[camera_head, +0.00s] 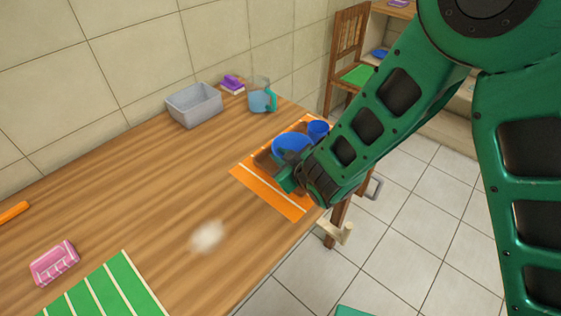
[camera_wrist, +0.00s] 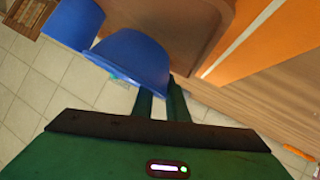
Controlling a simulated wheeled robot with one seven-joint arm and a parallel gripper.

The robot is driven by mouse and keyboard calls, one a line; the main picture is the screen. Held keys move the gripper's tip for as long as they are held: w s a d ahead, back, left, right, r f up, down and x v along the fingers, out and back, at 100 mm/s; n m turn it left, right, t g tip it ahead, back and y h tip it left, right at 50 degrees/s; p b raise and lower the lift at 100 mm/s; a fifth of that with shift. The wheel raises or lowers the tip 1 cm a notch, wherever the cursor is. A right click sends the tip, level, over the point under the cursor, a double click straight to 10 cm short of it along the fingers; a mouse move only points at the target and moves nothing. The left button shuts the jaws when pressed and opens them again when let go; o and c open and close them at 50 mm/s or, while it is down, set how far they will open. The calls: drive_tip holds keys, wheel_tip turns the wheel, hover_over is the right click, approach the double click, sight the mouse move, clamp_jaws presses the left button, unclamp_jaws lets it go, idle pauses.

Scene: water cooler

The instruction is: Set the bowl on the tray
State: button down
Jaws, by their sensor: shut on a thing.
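The blue bowl (camera_head: 292,144) is at the far right part of the wooden table, over the brown tray (camera_head: 262,160). The bowl also shows in the wrist view (camera_wrist: 133,58), overlapping the edge of the tray (camera_wrist: 205,32). My gripper (camera_head: 289,174) is shut on the near side of the bowl; its fingers show in the wrist view (camera_wrist: 162,100). I cannot tell whether the bowl touches the tray. A blue cup (camera_head: 317,130) stands just behind the bowl. My gripper hides part of the tray.
An orange mat (camera_head: 272,190) lies under the tray. A grey bin (camera_head: 194,106), a pitcher (camera_head: 262,97) and a purple item (camera_head: 232,84) stand behind. A pink item (camera_head: 54,263) and a green striped mat (camera_head: 108,290) lie at the near left. The table's middle is mostly clear.

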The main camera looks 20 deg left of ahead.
drive_tip(key=shift+f, duration=1.25)
drive_tip(key=c, duration=1.7)
unclamp_jaws()
